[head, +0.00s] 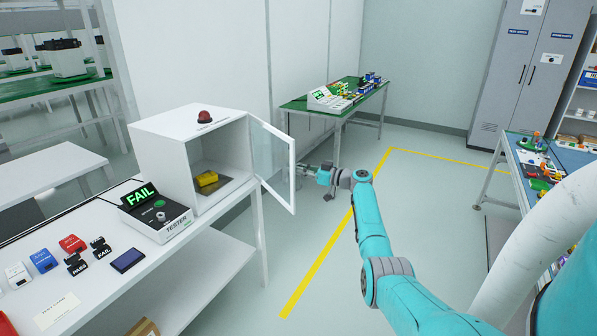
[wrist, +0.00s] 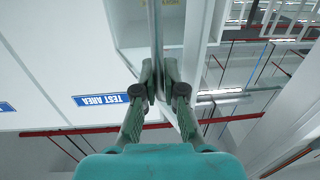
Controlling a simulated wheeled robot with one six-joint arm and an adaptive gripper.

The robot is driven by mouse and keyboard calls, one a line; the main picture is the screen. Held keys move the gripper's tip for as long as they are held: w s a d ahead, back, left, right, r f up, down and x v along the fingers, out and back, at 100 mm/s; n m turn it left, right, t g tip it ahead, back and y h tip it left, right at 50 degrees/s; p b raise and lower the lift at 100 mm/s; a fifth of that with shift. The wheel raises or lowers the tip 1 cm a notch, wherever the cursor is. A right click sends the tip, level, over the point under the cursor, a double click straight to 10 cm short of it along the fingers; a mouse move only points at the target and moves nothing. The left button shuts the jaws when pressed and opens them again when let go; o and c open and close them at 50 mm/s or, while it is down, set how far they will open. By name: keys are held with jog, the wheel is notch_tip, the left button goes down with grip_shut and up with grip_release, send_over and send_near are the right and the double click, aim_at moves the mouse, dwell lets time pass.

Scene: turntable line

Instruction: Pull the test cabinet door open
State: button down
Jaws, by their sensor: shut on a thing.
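The white test cabinet (head: 162,150) stands on a white bench, with a red dome on top. Its glass door (head: 273,160) with a white frame is swung outward to the right, and the inside shows. A yellow part (head: 206,180) lies on a dark plate inside. My gripper (head: 304,171) is at the outer edge of the door, beside its frame. In the wrist view my gripper (wrist: 159,84) is closed around a thin upright part of the door (wrist: 155,30). The exact grip spot is partly hidden by the fingers.
A tester (head: 160,213) showing FAIL stands before the cabinet on the bench, with coloured cards (head: 43,260) to its left. A green table (head: 345,105) with parts is at the back. The floor right of the door is clear around a yellow line (head: 340,230).

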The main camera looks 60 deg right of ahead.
jog(key=shift+f, duration=0.1)
jog(key=c, duration=1.2)
grip_release()
jog(key=shift+c, duration=0.2)
